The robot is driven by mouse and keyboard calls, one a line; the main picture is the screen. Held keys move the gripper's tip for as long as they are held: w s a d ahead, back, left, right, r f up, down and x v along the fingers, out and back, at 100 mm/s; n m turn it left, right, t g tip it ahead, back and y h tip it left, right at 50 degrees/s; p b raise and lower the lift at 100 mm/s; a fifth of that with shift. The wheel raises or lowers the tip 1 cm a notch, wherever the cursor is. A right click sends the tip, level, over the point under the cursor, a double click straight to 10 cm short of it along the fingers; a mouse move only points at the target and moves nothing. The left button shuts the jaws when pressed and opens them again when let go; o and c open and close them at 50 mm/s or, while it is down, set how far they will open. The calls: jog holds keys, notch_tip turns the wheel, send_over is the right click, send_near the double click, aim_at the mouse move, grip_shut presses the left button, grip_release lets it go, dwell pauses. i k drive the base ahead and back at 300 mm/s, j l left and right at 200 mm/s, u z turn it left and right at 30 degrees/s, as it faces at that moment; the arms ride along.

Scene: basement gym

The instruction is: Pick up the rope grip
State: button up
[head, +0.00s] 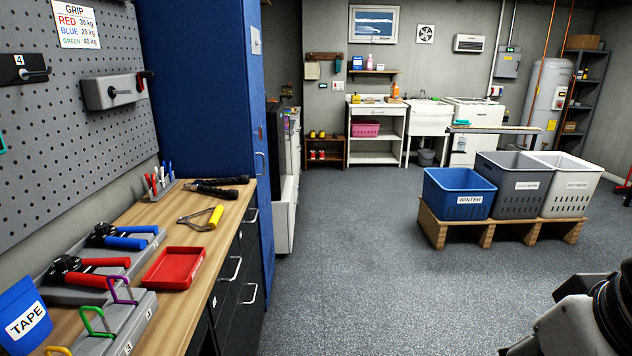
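A black rope-like grip (221,187) lies at the far end of the wooden workbench (150,211) on the left, in the head view. It looks like the rope grip: two dark lengths with thicker ends. Nearer on the bench is a metal stirrup handle with a yellow grip (216,216). My arm shows only in part at the lower right corner, far from the bench. The fingers of my gripper are not in view.
A red tray (174,268), red-handled (98,270) and blue-handled hand grippers (130,236) and a blue TAPE bin (22,316) share the bench. A tall blue cabinet (200,80) stands behind. Crates on a wooden stand (436,229) stand right; open floor lies between.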

aim_at(201, 184)
jog(key=i+l, duration=0.1)
jog(key=i, duration=1.75)
jog(key=i+u, duration=0.4)
jog(key=i+l+u, duration=0.2)
jog(key=i+u, duration=0.2)
jog(key=i, duration=0.2)
jog(key=i+l+u, duration=1.2)
jog(key=l, duration=0.15)
